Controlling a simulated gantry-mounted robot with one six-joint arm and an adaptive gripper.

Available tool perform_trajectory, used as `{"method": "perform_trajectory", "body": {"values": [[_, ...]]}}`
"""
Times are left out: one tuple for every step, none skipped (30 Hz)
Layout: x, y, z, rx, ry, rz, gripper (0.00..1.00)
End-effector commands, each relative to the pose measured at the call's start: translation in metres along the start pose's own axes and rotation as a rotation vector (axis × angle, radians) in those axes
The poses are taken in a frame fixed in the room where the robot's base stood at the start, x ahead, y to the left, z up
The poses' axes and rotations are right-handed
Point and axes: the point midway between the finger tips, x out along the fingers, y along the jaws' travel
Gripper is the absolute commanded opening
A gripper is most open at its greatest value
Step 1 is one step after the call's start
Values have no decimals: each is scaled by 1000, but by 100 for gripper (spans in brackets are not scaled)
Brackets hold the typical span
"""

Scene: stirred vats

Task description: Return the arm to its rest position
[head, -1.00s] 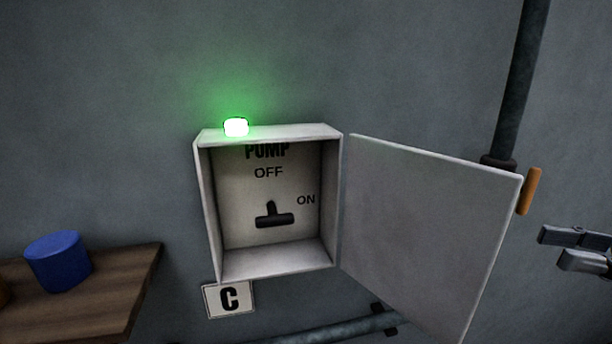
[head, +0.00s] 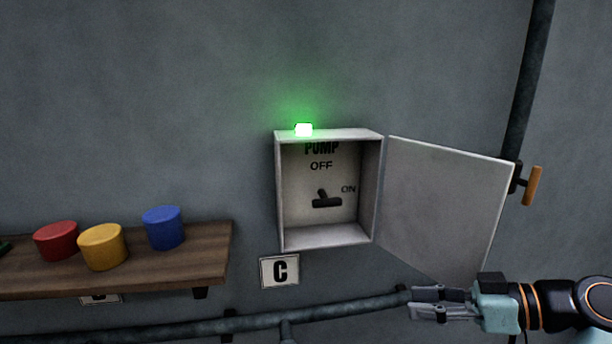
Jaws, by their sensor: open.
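My gripper (head: 412,303) is at the lower right of the head view, below the open door of the pump box. Its fingers point left and nothing shows between them. My arm reaches in from the right edge. The pump box (head: 280,200) is on the wall with its door (head: 445,205) swung open to the right. Inside are the words OFF and ON and a dark switch handle (head: 326,200). A green lamp (head: 303,130) glows on top of the box.
A wooden shelf (head: 150,275) at left holds a red (head: 56,241), a yellow (head: 102,247) and a blue (head: 163,228) cylinder. A horizontal pipe (head: 270,323) runs low behind my gripper. A vertical pipe (head: 530,75) stands at right.

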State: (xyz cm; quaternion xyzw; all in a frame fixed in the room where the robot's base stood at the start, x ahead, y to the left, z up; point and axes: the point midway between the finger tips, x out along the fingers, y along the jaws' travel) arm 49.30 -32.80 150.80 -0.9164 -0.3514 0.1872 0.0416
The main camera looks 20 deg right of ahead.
Motion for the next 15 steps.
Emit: {"method": "perform_trajectory", "body": {"values": [[38, -6, 10, 22, -46, 17, 41], [61, -9, 17, 38, -75, 37, 41], [93, -17, 28, 59, -117, 73, 41], [118, -25, 37, 73, -147, 105, 41], [142, -35, 46, 85, -176, 141, 41], [172, -52, 58, 98, -209, 198, 41], [193, -67, 67, 103, -228, 246, 41], [211, -84, 74, 106, -241, 295, 41], [228, -108, 84, 108, -247, 362, 41], [237, -127, 89, 107, -243, 411, 41], [242, -145, 92, 104, -234, 459, 41], [245, -169, 96, 100, -214, 515, 41], [244, -186, 97, 97, -195, 554, 41], [240, -201, 97, 94, -174, 589, 41], [235, -218, 97, 89, -147, 627, 41]]}}
